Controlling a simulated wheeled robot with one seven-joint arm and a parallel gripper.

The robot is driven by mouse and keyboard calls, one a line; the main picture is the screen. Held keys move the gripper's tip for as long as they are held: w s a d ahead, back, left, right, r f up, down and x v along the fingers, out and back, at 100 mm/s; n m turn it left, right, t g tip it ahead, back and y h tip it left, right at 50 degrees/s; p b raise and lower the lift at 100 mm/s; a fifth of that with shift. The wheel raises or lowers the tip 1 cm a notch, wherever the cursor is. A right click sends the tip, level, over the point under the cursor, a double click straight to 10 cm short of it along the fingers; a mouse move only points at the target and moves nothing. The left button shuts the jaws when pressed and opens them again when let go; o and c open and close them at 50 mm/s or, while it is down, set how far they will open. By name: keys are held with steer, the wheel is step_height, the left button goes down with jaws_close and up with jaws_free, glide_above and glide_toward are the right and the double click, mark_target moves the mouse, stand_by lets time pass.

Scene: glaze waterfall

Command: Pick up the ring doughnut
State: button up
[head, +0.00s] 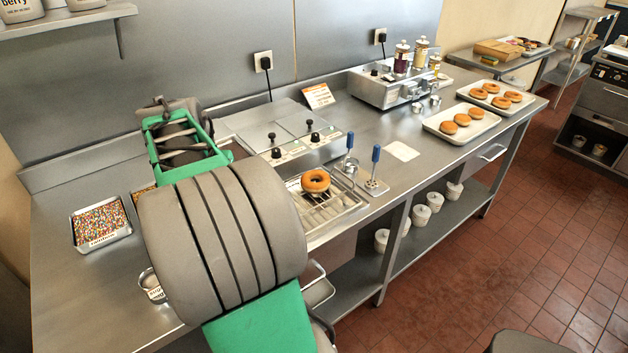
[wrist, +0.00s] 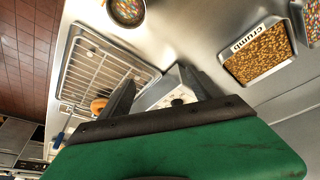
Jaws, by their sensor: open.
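The ring doughnut (head: 316,181) is golden brown and lies on a wire rack (head: 322,205) over a tray near the counter's front edge. In the wrist view part of the doughnut (wrist: 98,105) shows at the rack's edge, partly hidden behind the left finger. My gripper (wrist: 157,78) is open, with nothing between its fingers. It is apart from the doughnut. In the head view my arm hangs over the left part of the counter, to the left of the doughnut, and the fingertips are hard to make out.
A sprinkle tray (head: 100,223) and a sugar tub (head: 151,286) stand at left. The crumb tray (wrist: 258,52) is right of my gripper in the wrist view.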

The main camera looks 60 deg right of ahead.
mark_target(313, 178)
steer(key=shift+o, duration=0.6)
steer(key=s+d+f+m+g, duration=0.1)
steer(key=s+d+m, duration=0.3)
steer(key=d, duration=0.7)
steer(key=shift+s+d+f, duration=0.15)
steer(key=shift+s, duration=0.05)
steer(key=o, duration=0.3)
steer(key=s+d+m, duration=0.1)
steer(key=s+d, duration=0.1)
steer(key=d, duration=0.1)
steer(key=s+d+f+m+g, duration=0.1)
steer(key=s+d, duration=0.1)
steer(key=d, duration=0.1)
steer(key=s+d+m, duration=0.2)
steer(key=s+d, duration=0.1)
steer(key=shift+f+g, duration=0.2)
steer(key=shift+g, duration=0.1)
steer(key=shift+o, duration=0.5)
steer(key=shift+s+d+f+m, duration=0.3)
steer(key=shift+s+d, duration=0.2)
steer(key=shift+d, duration=0.05)
steer(key=p+x, duration=0.1)
steer(key=x, duration=0.5)
steer(key=shift+d+p, duration=0.3)
steer(key=shift+p, duration=0.05)
steer(key=shift+d+f, duration=0.1)
steer(key=shift+f, duration=0.35)
steer(key=shift+h, duration=0.3)
steer(key=shift+c, duration=0.4)
steer(key=c, duration=1.2)
